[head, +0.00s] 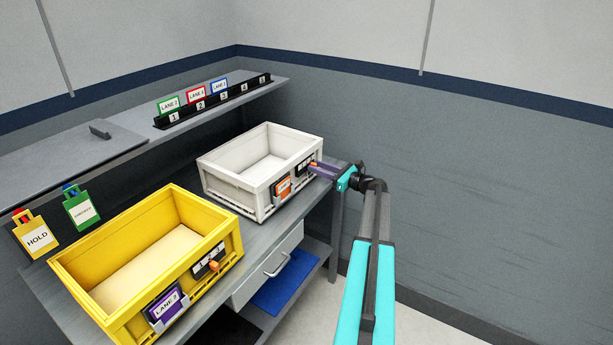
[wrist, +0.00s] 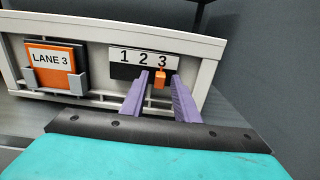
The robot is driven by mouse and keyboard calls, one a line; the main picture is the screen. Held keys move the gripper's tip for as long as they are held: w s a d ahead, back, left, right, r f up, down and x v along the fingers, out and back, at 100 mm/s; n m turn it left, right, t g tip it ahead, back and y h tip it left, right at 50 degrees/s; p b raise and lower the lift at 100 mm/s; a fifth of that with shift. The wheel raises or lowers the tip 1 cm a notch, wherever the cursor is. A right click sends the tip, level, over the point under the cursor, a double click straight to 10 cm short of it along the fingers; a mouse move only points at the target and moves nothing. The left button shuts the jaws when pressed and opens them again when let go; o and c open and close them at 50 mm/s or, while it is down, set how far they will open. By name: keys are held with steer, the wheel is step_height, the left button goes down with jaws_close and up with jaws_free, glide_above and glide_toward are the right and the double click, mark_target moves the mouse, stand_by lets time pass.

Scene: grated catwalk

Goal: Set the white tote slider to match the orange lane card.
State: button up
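The white tote (head: 232,188) stands on the far part of the bench, and its front wall (wrist: 215,45) fills the wrist view. An orange lane card (wrist: 53,62) reading LANE 3 sits in a grey holder at the wall's left. Right of it is the slider plate (wrist: 127,71), marked 1 2 3. Its orange knob (wrist: 160,78) stands under the 3. My gripper (wrist: 160,82) is open, its purple fingers reaching toward the wall on either side of the knob. I see gaps beside the knob; contact is not clear. In the head view, the fingers (head: 324,169) partly cover the slider.
A yellow tote (head: 90,255) with a purple LANE 2 card (head: 165,306) and its own orange-knobbed slider (head: 209,262) stands nearer. HOLD (head: 37,238) and green (head: 81,208) tags hang behind it. A shelf rack (head: 215,100) holds several lane cards. Free floor lies right of the bench.

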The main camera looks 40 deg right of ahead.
steer(key=v, duration=0.7)
stand_by(0.8)
stand_by(0.3)
steer(key=shift+w, duration=0.1)
